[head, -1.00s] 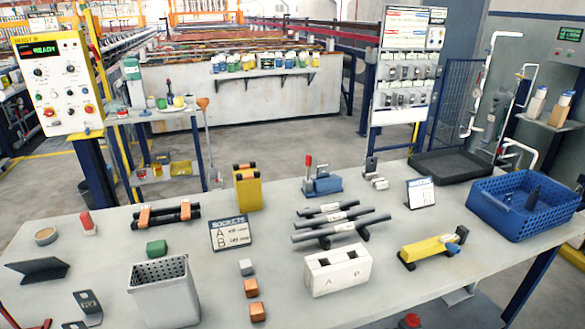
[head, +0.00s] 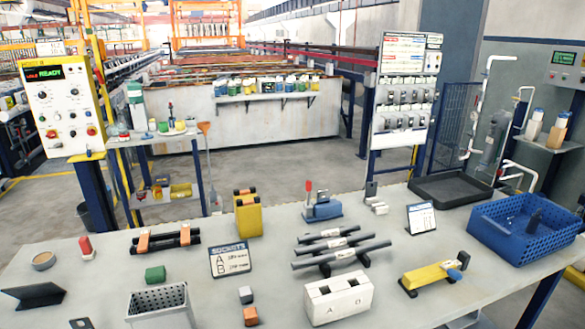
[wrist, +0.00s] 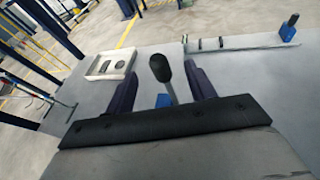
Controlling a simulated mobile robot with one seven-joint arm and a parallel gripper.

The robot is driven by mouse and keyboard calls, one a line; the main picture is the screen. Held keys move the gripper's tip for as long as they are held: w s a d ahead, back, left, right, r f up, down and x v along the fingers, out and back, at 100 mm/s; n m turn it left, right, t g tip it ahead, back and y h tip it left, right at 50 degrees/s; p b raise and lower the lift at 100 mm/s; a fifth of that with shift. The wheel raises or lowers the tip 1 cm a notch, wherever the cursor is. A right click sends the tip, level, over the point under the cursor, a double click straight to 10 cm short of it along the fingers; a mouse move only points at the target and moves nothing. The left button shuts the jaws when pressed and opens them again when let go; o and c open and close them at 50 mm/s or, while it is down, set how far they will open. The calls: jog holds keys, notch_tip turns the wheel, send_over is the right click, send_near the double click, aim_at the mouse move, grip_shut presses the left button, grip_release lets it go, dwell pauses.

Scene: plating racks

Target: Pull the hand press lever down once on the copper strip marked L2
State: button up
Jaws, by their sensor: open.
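My gripper (wrist: 161,92) shows only in the wrist view, its two dark fingers apart. A lever with a black knob (wrist: 159,68) stands on a grey shaft between or just beyond the fingers; I cannot tell whether they touch it. A blue part (wrist: 163,101) shows low behind the shaft. In the head view, a blue device (head: 323,208) with an upright red handle (head: 308,186) stands at the table's back middle. I cannot tell whether this is the same lever. No copper strip with a readable L2 mark shows.
In the head view, the table (head: 98,268) holds a white socket block (head: 338,299), rods (head: 345,256), a yellow tool (head: 432,274) and a blue basket (head: 520,238).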

jog(key=p+v, duration=0.3)
jog(key=v, duration=0.3)
jog(key=shift+s+d+r, duration=0.2)
jog(key=shift+s+d, duration=0.05)
